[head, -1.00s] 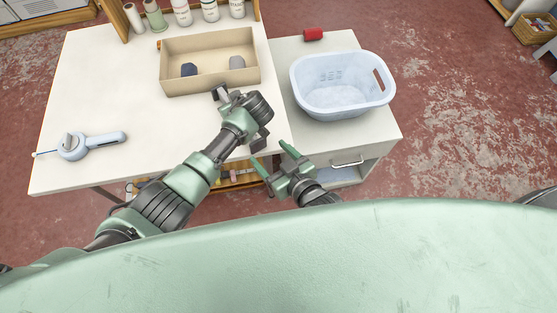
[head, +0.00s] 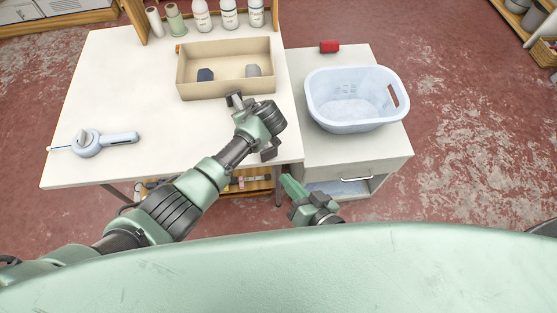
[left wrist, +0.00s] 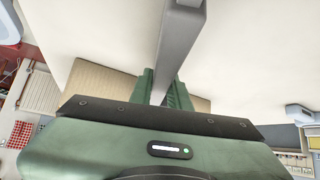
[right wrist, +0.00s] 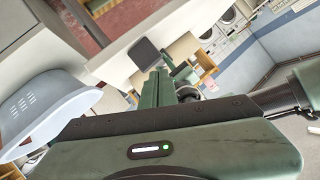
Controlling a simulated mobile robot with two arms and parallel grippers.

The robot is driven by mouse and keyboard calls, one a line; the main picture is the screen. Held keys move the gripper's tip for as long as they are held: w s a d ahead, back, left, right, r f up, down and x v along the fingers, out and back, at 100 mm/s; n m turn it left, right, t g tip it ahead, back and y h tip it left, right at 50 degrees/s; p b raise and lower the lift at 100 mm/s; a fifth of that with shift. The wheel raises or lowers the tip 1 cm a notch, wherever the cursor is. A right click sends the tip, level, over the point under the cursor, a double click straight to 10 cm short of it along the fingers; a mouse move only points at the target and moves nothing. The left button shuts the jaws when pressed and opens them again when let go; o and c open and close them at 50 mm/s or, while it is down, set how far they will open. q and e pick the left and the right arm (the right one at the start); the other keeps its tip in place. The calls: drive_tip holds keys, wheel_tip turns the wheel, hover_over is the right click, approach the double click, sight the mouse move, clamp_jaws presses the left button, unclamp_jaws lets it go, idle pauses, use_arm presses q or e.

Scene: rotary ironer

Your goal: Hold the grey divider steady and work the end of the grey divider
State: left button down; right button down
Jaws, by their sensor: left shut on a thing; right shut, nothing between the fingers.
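The grey divider (left wrist: 178,45) is a long grey bar. In the left wrist view it runs between the fingers of my left gripper (left wrist: 160,88), which is shut on it. In the head view the gripper (head: 254,126) is above the table's right edge, with grey divider ends (head: 269,152) showing on either side and its middle hidden. In the right wrist view a dark grey end (right wrist: 145,53) shows just beyond my right gripper (right wrist: 154,84). In the head view my right gripper (head: 287,184) is shut and empty, below and right of the divider, apart from it.
A beige open box (head: 226,91) with two small blocks stands on the white table (head: 120,90). A blue-grey handled tool (head: 92,144) lies at the left. A pale blue basket (head: 355,120) and a red roll (head: 329,46) are on the cabinet (head: 385,148). Several bottles line the back.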

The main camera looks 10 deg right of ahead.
drive_tip(key=s+d+m, duration=0.2)
drive_tip(key=s+m, duration=0.1)
drive_tip(key=m, duration=0.9)
approach(270, 152)
drive_tip(key=shift+t+h, duration=0.4)
drive_tip(key=x, duration=0.5)
drive_tip(key=shift+w+a+f, duration=0.1)
drive_tip(key=shift+a+f, duration=0.25)
drive_tip(key=shift+a, duration=0.05)
drive_tip(key=shift+w+a, duration=0.2)
drive_tip(key=shift+w, duration=0.25)
use_arm(q)
drive_tip(key=shift+f, duration=0.1)
use_arm(e)
drive_tip(key=w, duration=0.1)
drive_tip(key=w+a, duration=0.1)
drive_tip(key=w, duration=0.2)
drive_tip(key=shift+w+a, duration=0.15)
drive_tip(key=shift+a, duration=0.25)
use_arm(q)
drive_tip(key=shift+s+d, duration=0.1)
use_arm(e)
drive_tip(key=shift+d, duration=0.1)
